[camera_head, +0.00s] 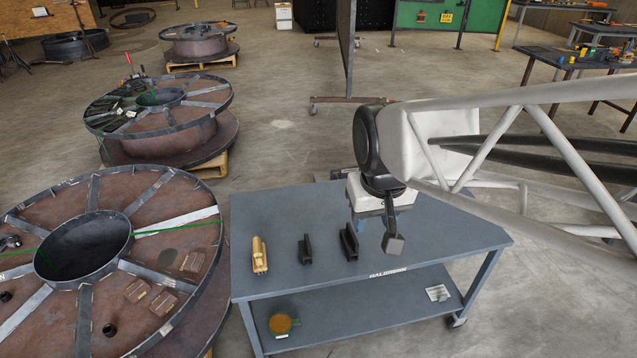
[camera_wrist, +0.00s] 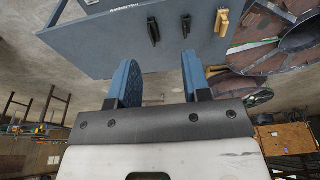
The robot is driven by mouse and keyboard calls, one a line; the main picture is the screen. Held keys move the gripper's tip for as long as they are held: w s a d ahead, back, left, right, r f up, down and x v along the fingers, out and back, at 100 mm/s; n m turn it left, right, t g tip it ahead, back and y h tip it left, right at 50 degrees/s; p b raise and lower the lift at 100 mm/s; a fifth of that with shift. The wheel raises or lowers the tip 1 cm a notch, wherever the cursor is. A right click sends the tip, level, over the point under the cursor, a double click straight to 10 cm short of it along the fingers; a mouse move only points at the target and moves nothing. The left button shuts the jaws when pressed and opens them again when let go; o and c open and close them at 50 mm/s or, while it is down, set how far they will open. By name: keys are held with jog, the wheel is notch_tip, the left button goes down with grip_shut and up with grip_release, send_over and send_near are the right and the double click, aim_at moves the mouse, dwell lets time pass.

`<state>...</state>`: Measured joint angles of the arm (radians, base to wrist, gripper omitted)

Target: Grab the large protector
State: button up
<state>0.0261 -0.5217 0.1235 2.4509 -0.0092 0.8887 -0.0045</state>
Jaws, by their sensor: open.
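Two black channel-shaped protectors stand on the grey-blue workbench (camera_head: 435,235). The larger protector (camera_head: 350,242) is nearer the bench's middle, and the smaller protector (camera_head: 305,250) is to its left. In the wrist view the larger protector (camera_wrist: 153,31) and the smaller one (camera_wrist: 186,22) lie beyond the fingertips. My gripper (camera_head: 378,212) hangs above the bench, just up and right of the larger protector in the head view. In the wrist view my gripper (camera_wrist: 158,72) has its blue fingers spread wide with nothing between them.
A tan-gold object (camera_head: 259,255) lies left of the protectors. The bench's lower shelf (camera_head: 360,318) holds a round orange-brown item (camera_head: 280,323) and a paper label. Large steel reels (camera_head: 90,250) stand close on the left. The bench top's right side is clear.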

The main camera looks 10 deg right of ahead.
jog(key=w+d+f, duration=0.2)
jog(key=w+f, duration=0.2)
jog(key=w, duration=0.6)
jog(key=g, duration=0.2)
send_over(353, 233)
jog(key=f, duration=2.7)
jog(key=shift+s+a+f, duration=0.15)
jog(key=shift+a+f, duration=0.15)
jog(key=shift+f, duration=0.05)
jog(key=shift+w+d+f, duration=0.1)
jog(key=shift+w+f, duration=0.1)
jog(key=shift+f, duration=0.25)
jog(key=shift+f, duration=1.3)
jog(key=shift+f, duration=0.1)
jog(key=shift+d+f, duration=0.15)
jog(key=shift+f, duration=2.35)
